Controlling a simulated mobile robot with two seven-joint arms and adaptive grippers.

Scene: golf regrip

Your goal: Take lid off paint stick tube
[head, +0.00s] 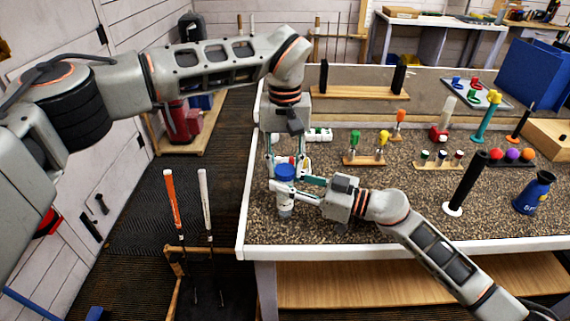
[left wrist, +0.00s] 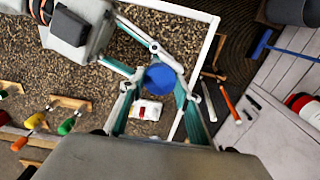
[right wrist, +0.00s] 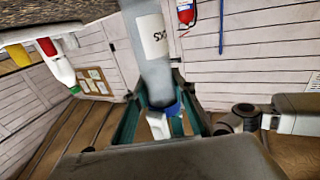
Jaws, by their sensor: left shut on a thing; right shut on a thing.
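The paint stick tube (head: 285,211) is upright and pale grey, with a blue lid (head: 285,172) on its top, over the table's front left corner. My left gripper (head: 287,163) comes from above and is shut on the lid. The round lid top (left wrist: 160,78) shows between its fingers in the left wrist view. My right gripper (head: 297,190) comes from the right and is shut on the tube just below the lid. In the right wrist view the grey tube (right wrist: 152,45) carries a white label, and blue (right wrist: 173,108) shows between the fingers. I see no gap between lid and tube.
Stands with green, yellow and orange tools (head: 366,160) are farther right. A black upright grip (head: 466,182) and a blue bottle (head: 535,192) stand at the right. Two clubs (head: 205,200) stand left of the table.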

